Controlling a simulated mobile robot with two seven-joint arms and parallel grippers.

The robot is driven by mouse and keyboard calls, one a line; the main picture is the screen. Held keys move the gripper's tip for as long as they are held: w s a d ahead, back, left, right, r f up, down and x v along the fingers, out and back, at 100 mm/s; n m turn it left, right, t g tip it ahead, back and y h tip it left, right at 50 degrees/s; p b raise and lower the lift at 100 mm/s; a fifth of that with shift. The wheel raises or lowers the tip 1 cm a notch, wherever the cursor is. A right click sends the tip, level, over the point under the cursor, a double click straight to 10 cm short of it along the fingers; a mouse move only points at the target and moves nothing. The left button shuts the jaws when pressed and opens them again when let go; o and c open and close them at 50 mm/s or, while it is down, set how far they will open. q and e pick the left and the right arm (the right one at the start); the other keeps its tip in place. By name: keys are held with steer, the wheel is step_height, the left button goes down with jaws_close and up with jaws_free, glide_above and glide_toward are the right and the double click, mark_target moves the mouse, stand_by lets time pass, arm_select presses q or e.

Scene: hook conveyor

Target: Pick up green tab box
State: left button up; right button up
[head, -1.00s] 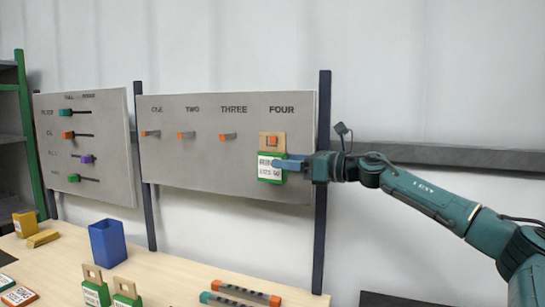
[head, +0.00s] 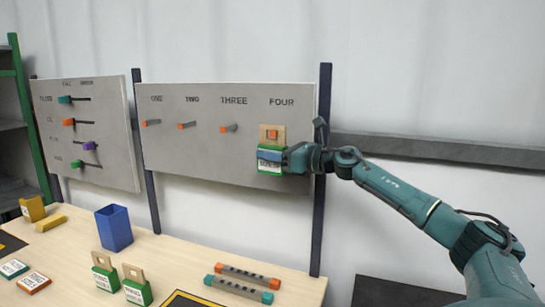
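Three green tab boxes with tan holed tabs and white labels show. One green tab box (head: 270,168) hangs by its tab on the orange-tipped peg under FOUR. Two more, a left green tab box (head: 105,278) and a right green tab box (head: 137,291), stand upright on the table at the front. My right gripper (head: 270,156) is at the hanging box, coming from the right. One blue finger lies across the box's front; the other finger is hidden, so its grip is unclear. My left gripper is out of view.
The grey peg board (head: 200,165) has free pegs under ONE, TWO and THREE. A slider board (head: 90,160) stands left of it. On the table (head: 180,265) are a blue bin (head: 114,228), two dark bars with coloured ends (head: 240,290), yellow blocks (head: 33,208) and small cards (head: 33,281).

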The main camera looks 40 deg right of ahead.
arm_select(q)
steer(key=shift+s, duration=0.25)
arm_select(e)
steer(key=c, duration=0.8)
steer(key=shift+r, duration=0.1)
steer(key=shift+r+p, duration=0.9)
steer(key=shift+r, duration=0.05)
arm_select(q)
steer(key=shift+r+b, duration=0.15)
steer(key=shift+b, duration=0.2)
arm_select(e)
steer(key=s+a, duration=0.4)
steer(key=a, duration=0.4)
steer(key=s+a, duration=0.4)
steer(key=a, duration=0.4)
steer(key=shift+s+f, duration=0.15)
steer(key=shift+f, duration=0.15)
